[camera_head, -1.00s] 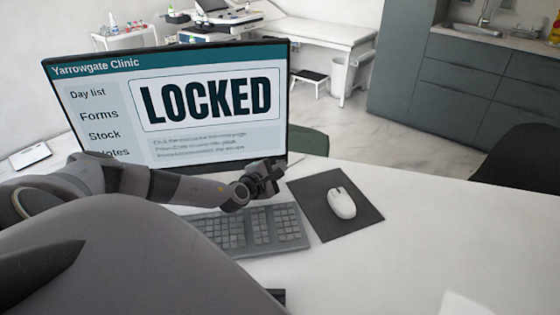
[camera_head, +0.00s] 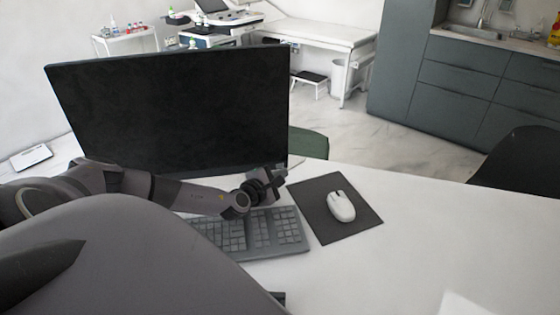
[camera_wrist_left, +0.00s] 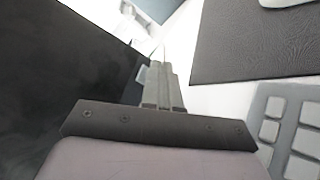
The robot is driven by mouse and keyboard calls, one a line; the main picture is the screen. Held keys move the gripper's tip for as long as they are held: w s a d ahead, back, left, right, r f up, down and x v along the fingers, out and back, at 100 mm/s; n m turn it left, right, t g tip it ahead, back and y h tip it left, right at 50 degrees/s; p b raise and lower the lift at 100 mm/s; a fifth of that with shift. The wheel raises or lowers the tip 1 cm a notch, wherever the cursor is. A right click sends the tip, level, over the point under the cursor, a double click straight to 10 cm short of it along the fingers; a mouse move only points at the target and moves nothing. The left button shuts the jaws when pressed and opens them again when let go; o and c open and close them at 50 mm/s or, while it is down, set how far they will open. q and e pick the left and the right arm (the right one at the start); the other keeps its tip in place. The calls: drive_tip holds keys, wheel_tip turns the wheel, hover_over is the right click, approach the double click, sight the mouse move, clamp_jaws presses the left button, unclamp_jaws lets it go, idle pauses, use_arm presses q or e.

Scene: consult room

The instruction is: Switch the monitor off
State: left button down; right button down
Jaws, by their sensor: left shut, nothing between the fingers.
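The monitor (camera_head: 170,112) stands at the left of the desk in the head view, and its screen is black. Its dark face also fills the left of the left wrist view (camera_wrist_left: 60,75). My left gripper (camera_head: 280,176) is near the monitor's lower right corner, above the back of the keyboard. In the left wrist view my left gripper (camera_wrist_left: 158,66) has its fingers together with nothing between them, beside the monitor's edge. A small light button-like piece (camera_wrist_left: 142,75) shows at that edge by the fingers. Whether they touch is unclear. My right gripper does not show.
A grey keyboard (camera_head: 272,232) lies below my left gripper. A white mouse (camera_head: 341,206) rests on a dark mat (camera_head: 325,228) to its right. The right of the white desk (camera_head: 430,225) is mostly clear. A dark chair (camera_head: 525,160) stands beyond the desk.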

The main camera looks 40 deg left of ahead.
use_arm(q)
drive_tip(key=shift+d, duration=0.1)
drive_tip(key=s+d+p, duration=0.1)
drive_tip(key=d+p, duration=0.1)
drive_tip(key=shift+s+d, duration=0.3)
drive_tip(key=shift+s, duration=0.1)
drive_tip(key=shift+s+d+p, duration=0.4)
drive_tip(key=shift+d+p, duration=0.15)
drive_tip(key=shift+p, duration=0.05)
drive_tip(key=shift+s+d, duration=0.15)
drive_tip(key=shift+f, duration=0.1)
